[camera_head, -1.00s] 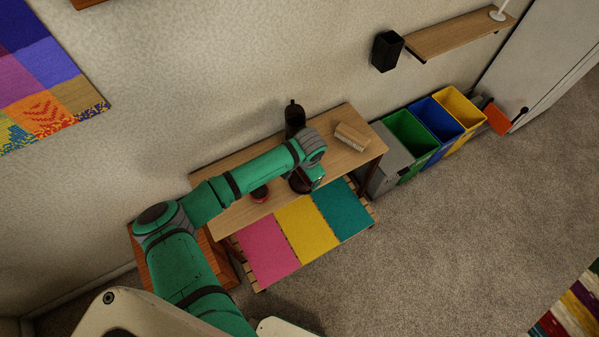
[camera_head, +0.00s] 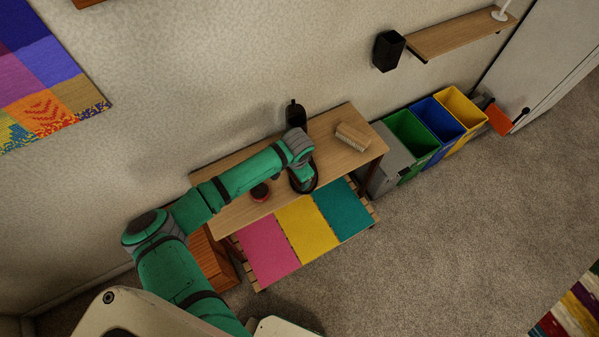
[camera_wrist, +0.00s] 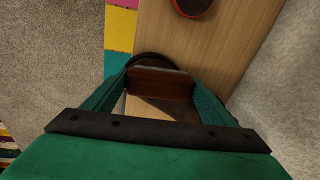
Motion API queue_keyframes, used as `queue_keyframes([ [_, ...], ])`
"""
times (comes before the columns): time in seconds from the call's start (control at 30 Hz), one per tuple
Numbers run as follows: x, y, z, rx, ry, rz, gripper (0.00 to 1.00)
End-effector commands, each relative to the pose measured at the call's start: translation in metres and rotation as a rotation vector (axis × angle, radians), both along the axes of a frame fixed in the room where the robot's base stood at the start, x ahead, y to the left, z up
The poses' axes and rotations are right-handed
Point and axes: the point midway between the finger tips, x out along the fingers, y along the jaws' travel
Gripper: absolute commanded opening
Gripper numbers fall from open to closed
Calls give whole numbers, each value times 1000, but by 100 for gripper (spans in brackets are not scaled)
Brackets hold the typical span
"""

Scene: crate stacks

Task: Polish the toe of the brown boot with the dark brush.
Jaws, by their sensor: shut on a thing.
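My gripper (camera_head: 305,174) is over the front part of the table, and it also shows in the wrist view (camera_wrist: 160,84). It is shut on a dark reddish-brown block, the dark brush (camera_wrist: 160,82). A dark rounded shape, apparently the toe of the boot (camera_head: 304,188), lies just beneath the gripper. Its dark edge also shows behind the brush in the wrist view (camera_wrist: 150,58). A very dark upright part (camera_head: 295,112), probably the boot's shaft, stands behind my wrist. My arm hides the middle of the boot. I cannot tell whether brush and toe touch.
A red and black tin (camera_head: 260,192) stands left of the gripper on the wooden table (camera_head: 230,206). A light brush (camera_head: 352,136) lies to the right. A pink, yellow and teal mat (camera_head: 306,226) covers a low rack in front. Several bins (camera_head: 412,133) stand right of the table.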

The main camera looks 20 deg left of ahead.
Motion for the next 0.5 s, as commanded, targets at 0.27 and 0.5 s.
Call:
queue_keyframes([
  [0.27,-9,16,0,0,-1,-1,57],
  [0.5,-6,10,0,-1,-1,-3,57],
])
